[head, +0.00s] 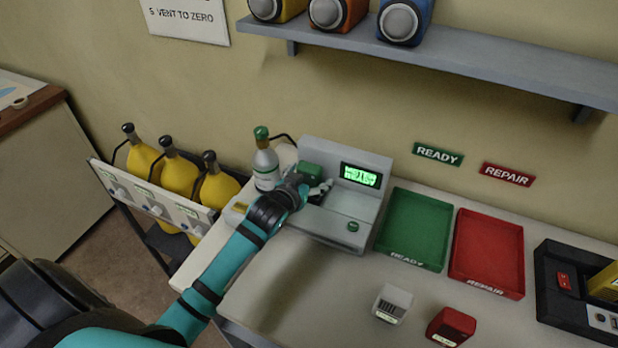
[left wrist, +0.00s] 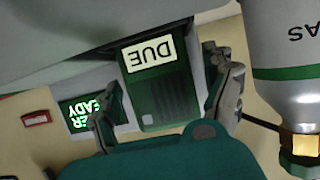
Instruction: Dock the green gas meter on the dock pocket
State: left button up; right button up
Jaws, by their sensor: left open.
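The green gas meter (head: 311,172) sits at the left part of the grey console (head: 345,205), where the dock pocket appears to be; the pocket itself is hidden by the meter and gripper. In the left wrist view the green meter (left wrist: 160,88) shows a screen reading DUE, upside down. My left gripper (head: 318,187) is open, with one finger on each side of the meter in the wrist view (left wrist: 168,95). Gaps show beside the fingers, though I cannot tell whether any part touches. The console's lit green screen (head: 361,175) shows partly legible text ending in READY. My right gripper is not in view.
A gas bottle (head: 265,163) with a hose stands close left of my gripper. Green READY (head: 415,228) and red REPAIR (head: 487,252) trays lie right of the console. White (head: 392,304) and red (head: 450,326) meters stand in front. The table's front-left area is clear.

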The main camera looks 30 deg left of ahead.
pick_arm(q)
jog(key=b+v, duration=0.1)
jog(key=v, duration=1)
jog(key=shift+s+r, duration=0.25)
jog(key=shift+s, duration=0.2)
jog(key=shift+s, duration=0.1)
